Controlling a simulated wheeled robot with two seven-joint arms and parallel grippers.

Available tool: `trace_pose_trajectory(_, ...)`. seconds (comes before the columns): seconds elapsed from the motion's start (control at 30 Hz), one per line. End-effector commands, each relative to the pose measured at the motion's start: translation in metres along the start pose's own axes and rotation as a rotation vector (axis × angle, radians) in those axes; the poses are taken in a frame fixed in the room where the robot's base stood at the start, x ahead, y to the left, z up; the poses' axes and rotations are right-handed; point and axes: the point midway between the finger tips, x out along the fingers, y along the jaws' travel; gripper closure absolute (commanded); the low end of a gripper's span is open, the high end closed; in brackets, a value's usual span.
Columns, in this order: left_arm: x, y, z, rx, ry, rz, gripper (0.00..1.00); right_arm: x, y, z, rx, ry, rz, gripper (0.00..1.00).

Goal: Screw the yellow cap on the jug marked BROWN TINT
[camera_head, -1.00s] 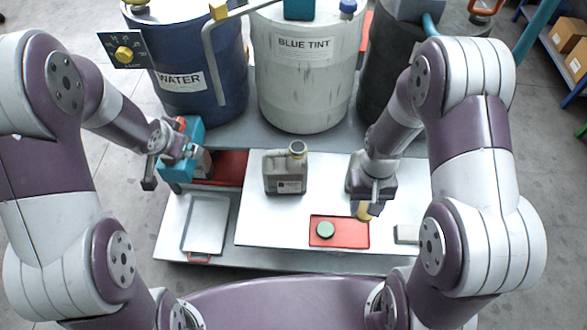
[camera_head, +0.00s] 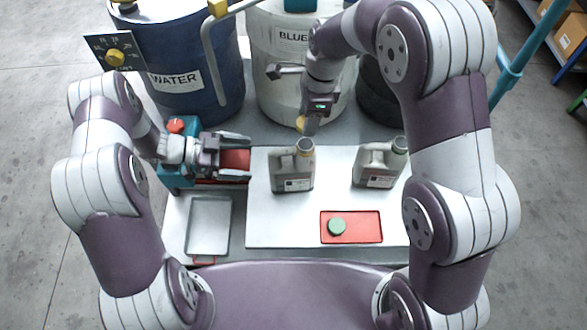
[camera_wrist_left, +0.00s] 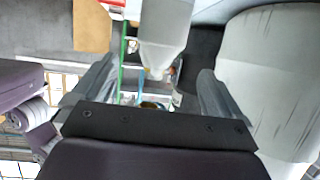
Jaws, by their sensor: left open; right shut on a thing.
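A grey jug (camera_head: 293,178) stands upright on the white board, and a second grey jug (camera_head: 378,168) stands to its right. Their labels are too small to read. The yellow cap (camera_head: 300,123) is held in my right gripper (camera_head: 308,127), which is shut on it above and slightly right of the left jug's neck, apart from it. My left gripper (camera_head: 246,159) is open and empty, left of that jug with its fingers pointing towards it. In the left wrist view its open fingers (camera_wrist_left: 155,95) show, with a grey shape ahead that I cannot identify.
A green cap (camera_head: 337,226) lies in a red tray (camera_head: 366,228) at the front. A teal and red device (camera_head: 176,180) and a metal tray (camera_head: 208,226) are at left. The WATER barrel (camera_head: 180,90) and BLUE TINT barrel (camera_head: 275,85) stand behind. The board's front left is clear.

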Motion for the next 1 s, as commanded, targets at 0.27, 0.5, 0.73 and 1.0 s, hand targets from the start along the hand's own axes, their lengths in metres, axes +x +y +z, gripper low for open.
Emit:
trace_pose_trajectory(0.27,0.023,0.0,0.0,0.0,-0.001,0.002,0.0,0.0,0.0,-0.001,-0.001,0.0,0.0,0.79)
trace_pose_trajectory(0.5,0.071,0.0,0.0,0.001,-0.002,0.002,0.0,0.0,0.0,-0.001,-0.001,0.001,0.0,0.79)
trace_pose_trajectory(0.73,0.107,-0.001,0.0,0.001,-0.002,-0.001,0.0,0.0,0.0,-0.001,-0.001,0.001,0.0,0.79)
trace_pose_trajectory(1.0,0.121,-0.001,0.0,0.001,-0.002,-0.002,0.0,0.0,0.0,-0.001,-0.002,0.001,0.0,0.79)
